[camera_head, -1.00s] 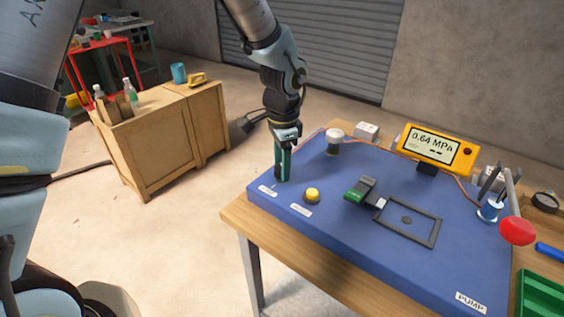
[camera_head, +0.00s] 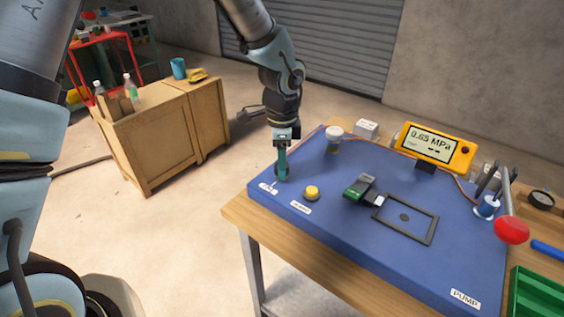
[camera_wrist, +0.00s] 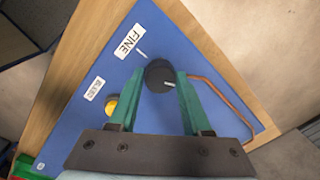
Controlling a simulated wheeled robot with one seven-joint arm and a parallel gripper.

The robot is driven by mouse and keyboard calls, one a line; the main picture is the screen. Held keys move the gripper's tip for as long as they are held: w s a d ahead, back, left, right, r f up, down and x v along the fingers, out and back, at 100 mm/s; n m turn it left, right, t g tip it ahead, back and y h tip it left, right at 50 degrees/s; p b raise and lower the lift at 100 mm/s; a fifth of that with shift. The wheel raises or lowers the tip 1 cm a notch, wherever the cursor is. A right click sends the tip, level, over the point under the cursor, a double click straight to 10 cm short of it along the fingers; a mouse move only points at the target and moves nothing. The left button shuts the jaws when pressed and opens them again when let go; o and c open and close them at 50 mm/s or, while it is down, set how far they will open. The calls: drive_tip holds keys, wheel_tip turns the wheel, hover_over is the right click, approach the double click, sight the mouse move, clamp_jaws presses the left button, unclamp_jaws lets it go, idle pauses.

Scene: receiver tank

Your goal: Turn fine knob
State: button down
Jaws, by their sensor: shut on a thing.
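The fine knob (camera_wrist: 159,76) is a round black knob with a white pointer line, on the blue panel (camera_wrist: 160,30) beside the label FINE (camera_wrist: 130,41). In the wrist view my gripper (camera_wrist: 158,84) has its green fingers shut on the knob, one on each side. In the head view my gripper (camera_head: 282,172) points straight down at the panel's near left corner and mostly hides the knob. The yellow gauge (camera_head: 436,145) at the back of the panel reads 0.65 MPa.
A yellow button (camera_head: 312,193) sits close to the right of my gripper. A white-topped knob (camera_head: 334,133), a green-and-black connector (camera_head: 360,188), a dark frame (camera_head: 407,218) and a red ball-ended lever (camera_head: 511,229) are further off. A wooden cabinet (camera_head: 160,130) stands left.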

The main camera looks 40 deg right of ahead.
drive_tip(key=shift+c, duration=1.8)
unclamp_jaws()
wheel_tip(320, 180, up, 11)
drive_tip(key=b, duration=0.1)
drive_tip(key=shift+s+b, duration=0.15)
drive_tip(key=shift+b, duration=0.15)
drive_tip(key=shift+a+f, duration=0.1)
